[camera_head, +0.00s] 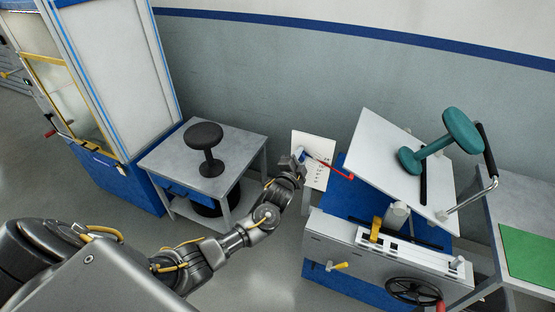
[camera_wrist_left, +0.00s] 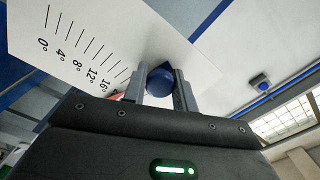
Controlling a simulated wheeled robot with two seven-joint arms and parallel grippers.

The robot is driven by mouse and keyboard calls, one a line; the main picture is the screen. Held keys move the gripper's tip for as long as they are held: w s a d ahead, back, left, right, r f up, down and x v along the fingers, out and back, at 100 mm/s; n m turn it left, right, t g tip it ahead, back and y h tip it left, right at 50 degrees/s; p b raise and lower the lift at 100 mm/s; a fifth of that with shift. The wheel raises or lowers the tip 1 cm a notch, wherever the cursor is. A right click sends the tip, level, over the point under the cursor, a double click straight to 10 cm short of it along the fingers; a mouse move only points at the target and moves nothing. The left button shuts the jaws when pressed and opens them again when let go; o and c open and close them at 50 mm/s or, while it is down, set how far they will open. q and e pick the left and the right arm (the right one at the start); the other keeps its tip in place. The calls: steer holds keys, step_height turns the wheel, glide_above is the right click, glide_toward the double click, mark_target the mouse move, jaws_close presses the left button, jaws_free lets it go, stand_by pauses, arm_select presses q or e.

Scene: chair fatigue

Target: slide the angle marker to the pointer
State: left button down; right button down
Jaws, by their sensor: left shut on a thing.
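The angle marker, a blue round knob (camera_wrist_left: 160,80), sits between the two fingers of my left gripper (camera_wrist_left: 159,88) in the left wrist view. The gripper is shut on it. In the head view my left gripper (camera_head: 299,156) is at the left side of the white scale board (camera_head: 317,147). In the left wrist view the board (camera_wrist_left: 110,25) shows degree marks from 0 to 16, and the knob is beyond the 16 end. The red pointer (camera_head: 333,169) reaches over the board from the tilting plate; only a small red bit shows in the wrist view. My right gripper is not in view.
A tilted white plate (camera_head: 377,150) carries a teal stool (camera_head: 462,128) on the test machine at right. A grey table (camera_head: 225,182) with a black stool (camera_head: 205,142) stands behind my left arm. A green mat (camera_head: 530,257) lies at far right.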

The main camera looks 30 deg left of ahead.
arm_select(q)
steer(key=shift+d+r, duration=0.1)
steer(key=shift+r, duration=0.05)
steer(key=c, duration=1.5)
jaws_free()
steer(key=o, duration=0.4)
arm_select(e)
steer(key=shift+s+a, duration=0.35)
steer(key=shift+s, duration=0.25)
arm_select(q)
steer(key=shift+s, duration=0.1)
steer(key=shift+s, duration=0.25)
steer(key=s+b, duration=0.2)
steer(key=s, duration=0.8)
steer(key=shift+d, duration=0.45)
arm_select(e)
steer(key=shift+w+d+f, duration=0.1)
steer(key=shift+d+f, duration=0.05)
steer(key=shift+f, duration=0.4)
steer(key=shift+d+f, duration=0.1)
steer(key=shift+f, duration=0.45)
